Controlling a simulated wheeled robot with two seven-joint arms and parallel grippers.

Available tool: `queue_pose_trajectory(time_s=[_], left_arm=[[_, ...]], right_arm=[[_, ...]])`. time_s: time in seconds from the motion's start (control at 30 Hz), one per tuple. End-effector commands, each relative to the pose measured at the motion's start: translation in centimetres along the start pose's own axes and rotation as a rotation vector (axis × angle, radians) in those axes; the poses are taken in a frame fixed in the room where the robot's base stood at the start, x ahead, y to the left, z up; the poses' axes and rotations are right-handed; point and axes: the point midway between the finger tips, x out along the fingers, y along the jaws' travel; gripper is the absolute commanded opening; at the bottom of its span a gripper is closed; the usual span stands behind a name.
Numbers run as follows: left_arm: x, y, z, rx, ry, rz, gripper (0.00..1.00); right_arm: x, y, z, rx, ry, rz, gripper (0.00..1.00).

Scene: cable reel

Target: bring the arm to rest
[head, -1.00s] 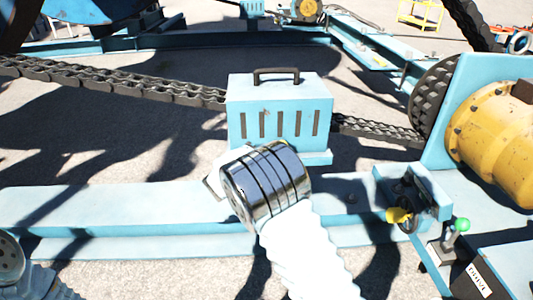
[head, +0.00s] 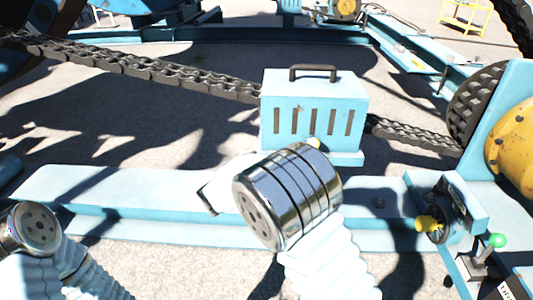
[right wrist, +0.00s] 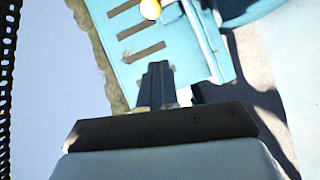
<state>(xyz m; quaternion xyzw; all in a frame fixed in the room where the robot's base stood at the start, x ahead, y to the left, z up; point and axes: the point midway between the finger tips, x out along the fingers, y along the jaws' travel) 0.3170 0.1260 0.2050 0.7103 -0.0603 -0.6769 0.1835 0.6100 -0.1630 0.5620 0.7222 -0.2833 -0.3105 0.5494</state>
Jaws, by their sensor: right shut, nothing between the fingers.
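My right arm (head: 288,195), with a chrome joint and a white ribbed sleeve, stands in front of the light-blue slotted box (head: 315,110) in the head view. The joint hides my right gripper there. In the right wrist view my right gripper (right wrist: 157,72) has its dark fingers together, empty, in front of the box's slotted face (right wrist: 135,35). A yellow knob (right wrist: 150,9) shows beyond the fingertips. My left arm (head: 35,228) shows at the lower left of the head view; its gripper is out of view.
A chain (head: 150,70) runs behind the box to a dark sprocket (head: 478,105) by a yellow drum (head: 512,150). A light-blue beam (head: 120,190) crosses in front. A yellow-handled valve (head: 427,223) and a green-knobbed lever (head: 496,241) stand at right.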

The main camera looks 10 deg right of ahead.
Motion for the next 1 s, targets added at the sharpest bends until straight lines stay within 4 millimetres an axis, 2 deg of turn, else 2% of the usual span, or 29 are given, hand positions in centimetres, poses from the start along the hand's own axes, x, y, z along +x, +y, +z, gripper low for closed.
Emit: queue_pose_trajectory(time_s=[0.13, 0.23, 0.27, 0.37, 0.43, 0.5, 0.57, 0.6, 0.67, 0.7, 0.8, 0.9, 1.0], left_arm=[[-0.1, 0.0, 0.0, 0.0, 0.0, 0.0, 0.0], [-0.4, 0.2, 0.0, 0.0, 0.0, 0.0, 0.0], [-0.6, 0.2, 0.0, 0.0, -0.001, 0.0, 0.0], [-1.3, 0.6, 0.0, 0.002, -0.001, 0.001, 0.0], [-1.9, 0.9, 0.1, 0.003, -0.002, 0.002, 0.0], [-2.6, 1.2, 0.1, 0.004, -0.003, 0.002, 0.0], [-3.3, 1.5, 0.1, 0.005, -0.003, 0.003, 0.0], [-3.8, 1.7, 0.2, 0.006, -0.004, 0.004, 0.0], [-4.6, 2.1, 0.2, 0.007, -0.005, 0.004, 0.0], [-5.3, 2.4, 0.2, 0.008, -0.006, 0.005, 0.0], [-6.4, 3.0, 0.3, 0.011, -0.007, 0.007, 0.0], [-7.1, 3.4, 0.4, 0.013, -0.009, 0.008, 0.0], [-7.4, 3.5, 0.4, 0.014, -0.01, 0.009, 0.0]], right_arm=[[0.1, -0.3, 0.2, -0.006, -0.006, -0.01, 0.0], [0.8, -2.3, 1.8, -0.043, -0.045, -0.086, 0.0], [1.0, -3.5, 2.6, -0.062, -0.065, -0.129, 0.0], [1.5, -8.6, 6.9, -0.138, -0.162, -0.336, 0.0], [0.7, -13.1, 10.9, -0.186, -0.241, -0.534, 0.0], [-1.3, -17.4, 14.9, -0.206, -0.319, -0.751, 0.0], [-3.9, -20.6, 18.2, -0.194, -0.384, -0.948, 0.0], [-6.1, -22.5, 20.2, -0.166, -0.426, -1.084, 0.0], [-10.2, -24.7, 22.7, -0.078, -0.487, -1.294, 0.0], [-13.1, -25.7, 23.8, 0.02, -0.526, -1.428, 0.0], [-17.8, -26.5, 24.5, 0.301, -0.587, -1.614, 0.0], [-19.2, -26.2, 24.7, 0.526, -0.625, -1.637, 0.0], [-19.2, -25.9, 25.1, 0.653, -0.648, -1.605, 0.0]])
